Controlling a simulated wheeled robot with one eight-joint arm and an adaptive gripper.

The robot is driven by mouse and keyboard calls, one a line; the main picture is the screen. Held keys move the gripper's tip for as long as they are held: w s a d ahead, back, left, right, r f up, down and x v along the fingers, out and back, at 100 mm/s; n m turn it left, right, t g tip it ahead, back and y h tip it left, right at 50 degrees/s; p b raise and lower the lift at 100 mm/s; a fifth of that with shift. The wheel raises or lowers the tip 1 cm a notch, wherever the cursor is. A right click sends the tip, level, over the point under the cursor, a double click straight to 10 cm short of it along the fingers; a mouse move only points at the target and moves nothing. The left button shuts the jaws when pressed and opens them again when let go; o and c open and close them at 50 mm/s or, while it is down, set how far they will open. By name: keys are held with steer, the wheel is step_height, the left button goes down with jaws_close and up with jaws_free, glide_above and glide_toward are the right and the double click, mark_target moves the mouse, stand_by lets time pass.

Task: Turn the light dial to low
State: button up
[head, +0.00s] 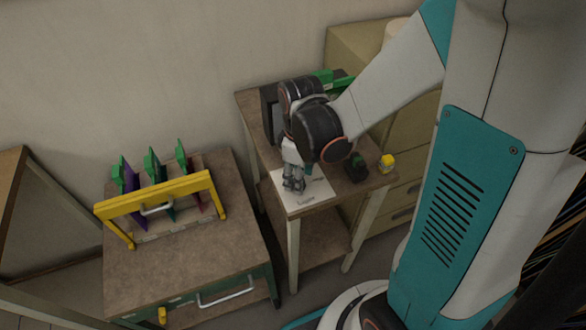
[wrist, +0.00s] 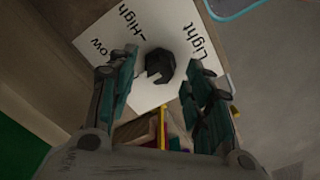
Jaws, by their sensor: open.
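The light dial (wrist: 159,65) is a dark faceted knob on a white label plate (wrist: 126,30). In the wrist view the plate reads "Light", "High" and a partly cut-off "ow". My gripper (wrist: 160,92) is open, with one finger on each side of the knob in the picture. The knob sits between and a little beyond the fingertips, and I cannot tell whether either finger touches it. In the head view my gripper (head: 294,186) is over the white plate (head: 310,197) at the small table's front, and hides the knob.
The small brown table (head: 364,185) also bears a dark green object (head: 356,168) and a yellow-topped item (head: 387,162). A workbench (head: 180,262) to the left holds a yellow-framed rack (head: 160,194) with coloured panels. Drawers (head: 405,190) stand behind on the right.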

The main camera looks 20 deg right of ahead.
steer(key=shift+f, duration=0.35)
steer(key=shift+c, duration=0.2)
steer(key=c, duration=1)
steer(key=shift+c, duration=0.2)
steer(key=shift+m, duration=0.3)
steer(key=m, duration=0.4)
steer(key=shift+b, duration=0.3)
steer(key=shift+m, duration=2.1)
